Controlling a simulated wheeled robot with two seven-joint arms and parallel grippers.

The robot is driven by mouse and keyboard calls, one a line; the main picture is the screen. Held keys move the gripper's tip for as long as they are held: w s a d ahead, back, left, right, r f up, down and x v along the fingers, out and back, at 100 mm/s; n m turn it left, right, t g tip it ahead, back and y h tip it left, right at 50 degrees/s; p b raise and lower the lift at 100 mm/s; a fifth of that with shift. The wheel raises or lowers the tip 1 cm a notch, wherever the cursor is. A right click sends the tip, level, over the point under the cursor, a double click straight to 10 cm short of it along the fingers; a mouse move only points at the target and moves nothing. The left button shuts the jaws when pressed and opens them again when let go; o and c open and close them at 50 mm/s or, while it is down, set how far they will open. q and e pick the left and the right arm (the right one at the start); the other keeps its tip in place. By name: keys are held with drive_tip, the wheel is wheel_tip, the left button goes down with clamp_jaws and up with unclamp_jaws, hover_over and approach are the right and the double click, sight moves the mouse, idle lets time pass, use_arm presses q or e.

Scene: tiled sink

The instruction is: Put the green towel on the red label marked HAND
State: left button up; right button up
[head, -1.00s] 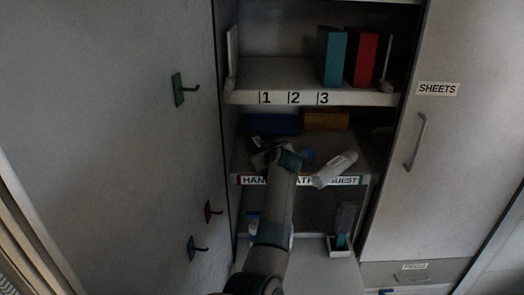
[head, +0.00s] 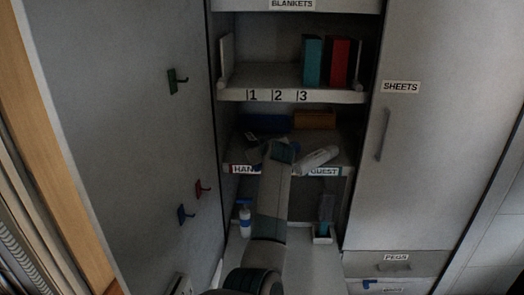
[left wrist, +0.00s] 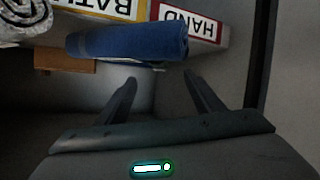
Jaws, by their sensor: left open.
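I make out no green towel in either current view. The HAND label (head: 244,169) is on the front edge of the middle shelf, partly hidden by my left arm. In the left wrist view the label (left wrist: 188,24) is upside down, with a red border. A rolled blue towel (left wrist: 125,42) lies beside it, overlapping it in that picture. My left gripper (left wrist: 163,84) is open, with nothing seen between its fingers. In the head view it is over the left part of the middle shelf, mostly hidden behind its own arm. My right gripper is not in view.
A pale roll (head: 318,159) lies near the GUEST label (head: 323,171). An orange block (head: 314,120) is at the shelf's back. A teal book (head: 313,60) and red book (head: 337,62) stand above. A bottle (head: 245,217) stands below.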

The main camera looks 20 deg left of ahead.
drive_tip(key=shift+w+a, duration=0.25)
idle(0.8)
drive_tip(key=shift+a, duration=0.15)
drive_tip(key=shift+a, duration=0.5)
